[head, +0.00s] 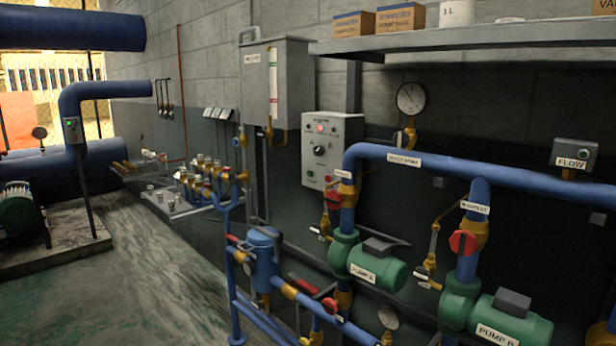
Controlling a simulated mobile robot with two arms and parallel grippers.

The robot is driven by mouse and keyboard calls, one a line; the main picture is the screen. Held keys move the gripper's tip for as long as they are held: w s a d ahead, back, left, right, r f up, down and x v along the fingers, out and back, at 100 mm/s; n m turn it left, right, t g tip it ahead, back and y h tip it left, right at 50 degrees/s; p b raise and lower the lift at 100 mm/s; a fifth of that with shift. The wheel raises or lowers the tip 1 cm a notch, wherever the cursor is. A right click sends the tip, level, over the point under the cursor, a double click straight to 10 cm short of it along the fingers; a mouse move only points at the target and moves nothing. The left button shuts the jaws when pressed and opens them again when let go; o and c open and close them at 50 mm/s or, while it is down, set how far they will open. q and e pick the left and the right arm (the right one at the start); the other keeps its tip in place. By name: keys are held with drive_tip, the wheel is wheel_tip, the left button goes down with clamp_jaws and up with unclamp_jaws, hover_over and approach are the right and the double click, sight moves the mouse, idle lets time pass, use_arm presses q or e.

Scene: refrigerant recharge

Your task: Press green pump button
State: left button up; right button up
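A grey control panel (344,133) is on the wall in the middle of the head view. It has a lit red lamp (319,128) near its top and a dark round knob (319,150) below. A small green button (310,173) appears low on its left side, with a small red one (328,178) beside it; both are tiny here. Green pump A (376,270) and pump B (508,322) stand at the lower right, below the blue pipes. Neither of my grippers is in view.
A blue pipe (405,157) with red-handled valves runs right of the panel, partly in front of its edge. A shelf (470,40) with boxes juts out above. The floor (130,290) at the lower left is clear.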

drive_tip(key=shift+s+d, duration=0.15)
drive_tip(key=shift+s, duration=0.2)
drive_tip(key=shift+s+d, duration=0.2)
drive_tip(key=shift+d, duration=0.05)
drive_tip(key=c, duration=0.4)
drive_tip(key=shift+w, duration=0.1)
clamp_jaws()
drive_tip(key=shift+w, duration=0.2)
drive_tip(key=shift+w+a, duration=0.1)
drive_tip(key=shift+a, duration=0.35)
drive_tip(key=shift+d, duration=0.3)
